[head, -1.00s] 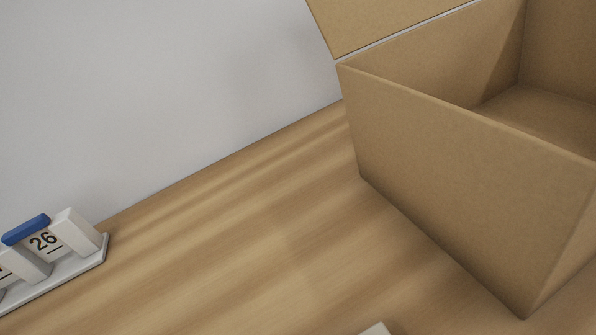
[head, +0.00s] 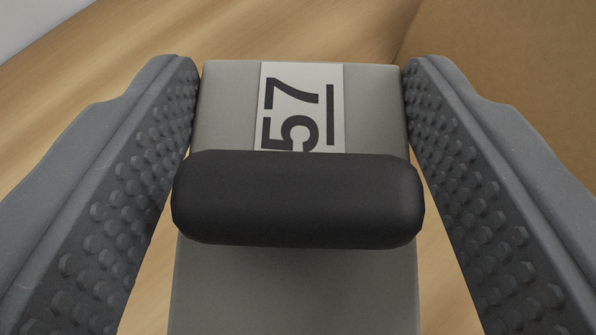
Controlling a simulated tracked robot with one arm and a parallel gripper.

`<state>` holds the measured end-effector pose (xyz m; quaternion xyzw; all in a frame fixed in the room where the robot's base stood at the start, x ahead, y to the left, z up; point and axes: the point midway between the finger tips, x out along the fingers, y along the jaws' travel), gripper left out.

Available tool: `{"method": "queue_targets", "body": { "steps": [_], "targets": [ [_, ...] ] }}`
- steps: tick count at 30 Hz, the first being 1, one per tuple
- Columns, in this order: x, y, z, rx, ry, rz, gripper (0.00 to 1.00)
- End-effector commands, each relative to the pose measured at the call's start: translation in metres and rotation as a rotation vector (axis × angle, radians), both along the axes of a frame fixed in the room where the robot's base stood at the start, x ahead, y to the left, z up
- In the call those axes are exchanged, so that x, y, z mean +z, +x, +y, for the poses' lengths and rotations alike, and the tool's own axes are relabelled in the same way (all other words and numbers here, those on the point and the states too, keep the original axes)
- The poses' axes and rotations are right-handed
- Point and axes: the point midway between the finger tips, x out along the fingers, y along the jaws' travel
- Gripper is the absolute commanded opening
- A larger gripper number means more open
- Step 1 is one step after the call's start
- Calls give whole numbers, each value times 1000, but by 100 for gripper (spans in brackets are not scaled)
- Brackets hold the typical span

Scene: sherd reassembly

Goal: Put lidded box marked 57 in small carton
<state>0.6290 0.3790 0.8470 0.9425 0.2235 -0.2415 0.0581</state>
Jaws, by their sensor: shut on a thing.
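The lidded box marked 57 (head: 225,110) is grey, with a white label reading 57 and a dark rounded bar (head: 298,200) across it. It fills the middle of the head view. My gripper (head: 302,85) has one dark, studded finger on each side of the box and is shut on it. The small carton (head: 520,60) shows only as a plain brown cardboard surface at the upper right, behind the right finger. Its opening is out of view.
The wooden table (head: 290,30) shows behind and below the box. A bit of pale wall (head: 30,20) shows at the upper left.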

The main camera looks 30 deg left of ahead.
Motion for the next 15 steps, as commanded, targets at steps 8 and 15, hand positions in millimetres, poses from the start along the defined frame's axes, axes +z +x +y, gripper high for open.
{"method": "queue_targets", "body": {
  "steps": [8,15],
  "targets": [
    [-29,2,-2,-2,0,-1,29],
    [-55,2,-3,-3,0,-2,29]
  ]
}}
